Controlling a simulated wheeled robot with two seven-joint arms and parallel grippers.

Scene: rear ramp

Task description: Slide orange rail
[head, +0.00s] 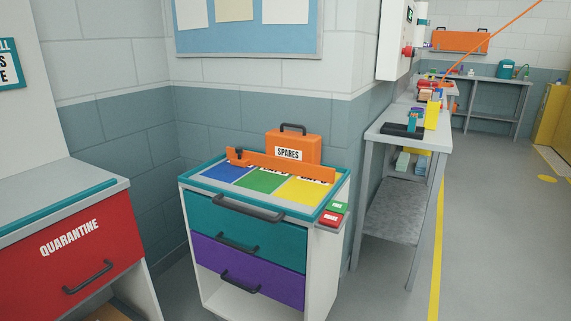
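The orange rail (284,165) is a long, thin bar standing on edge across the top of a small drawer cabinet (188,198). A dark knob (239,154) sits near its left end. The rail lies behind or over the far part of a blue, a green (262,181) and a yellow panel, and hides part of their lettering. An orange case marked SPARES (296,147) stands just behind the rail. Neither of my grippers shows in the head view.
Red and green boxes (333,212) sit on a side ledge at the cabinet's right. A red QUARANTINE drawer unit (75,246) stands at the left. A grey workbench (388,131) stands along the wall to the right. Open floor (490,230) lies at the far right.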

